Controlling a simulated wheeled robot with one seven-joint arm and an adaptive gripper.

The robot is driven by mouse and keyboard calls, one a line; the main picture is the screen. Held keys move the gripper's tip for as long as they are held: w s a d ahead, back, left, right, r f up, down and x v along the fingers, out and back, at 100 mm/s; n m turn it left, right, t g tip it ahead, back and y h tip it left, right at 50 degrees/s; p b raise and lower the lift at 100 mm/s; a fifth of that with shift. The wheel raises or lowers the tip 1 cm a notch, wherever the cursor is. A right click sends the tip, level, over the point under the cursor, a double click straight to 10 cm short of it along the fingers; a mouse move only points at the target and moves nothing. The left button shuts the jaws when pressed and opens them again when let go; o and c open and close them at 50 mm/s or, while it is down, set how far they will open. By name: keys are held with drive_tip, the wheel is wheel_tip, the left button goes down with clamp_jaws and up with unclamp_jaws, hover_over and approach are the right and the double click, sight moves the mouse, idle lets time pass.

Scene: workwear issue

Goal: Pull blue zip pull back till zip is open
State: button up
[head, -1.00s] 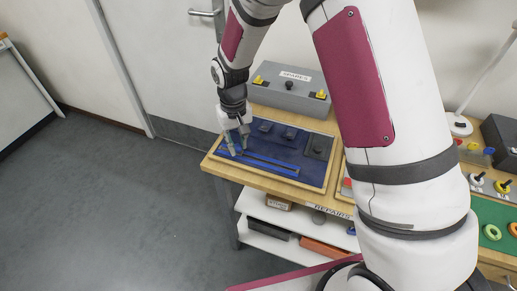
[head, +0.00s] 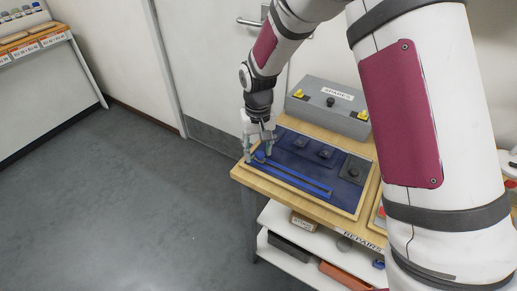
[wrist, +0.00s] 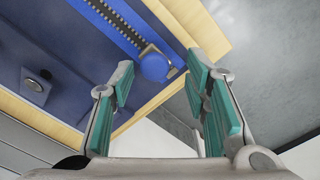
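The blue zip pull (wrist: 154,67) is a round blue knob at the near-left end of the zip (wrist: 112,18), by the board's wooden edge. In the head view the pull (head: 260,156) shows between my fingers, and the zip runs as bright blue tape (head: 295,178) across the dark blue board (head: 345,197). My gripper (wrist: 162,82) is open and empty. In the wrist view the pull lies just beyond the gap between its green-padded fingertips, with no clear contact. Whether the teeth are parted cannot be told.
Several dark fasteners (head: 325,152) sit on the board behind the zip. A grey SPARES box (head: 330,105) stands at the back. The wooden bench edge (head: 290,202) is in front, with a white shelf (head: 290,243) below. Open floor (head: 120,200) lies left.

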sight(259, 153)
wheel_tip(259, 153, up, 12)
idle(0.6)
drive_tip(key=s+d+r+m+t, duration=0.1)
drive_tip(key=s+d+r+t, duration=0.2)
drive_tip(key=s+d+r, duration=0.95)
drive_tip(key=s+d+r+t, duration=0.1)
drive_tip(key=s+d, duration=0.1)
drive_tip(key=s, duration=0.5)
drive_tip(key=s+d+r+m+t, duration=0.1)
drive_tip(key=s+d, duration=0.1)
drive_tip(key=s, duration=0.6)
drive_tip(key=shift+d+r, duration=0.2)
drive_tip(key=shift+d, duration=0.15)
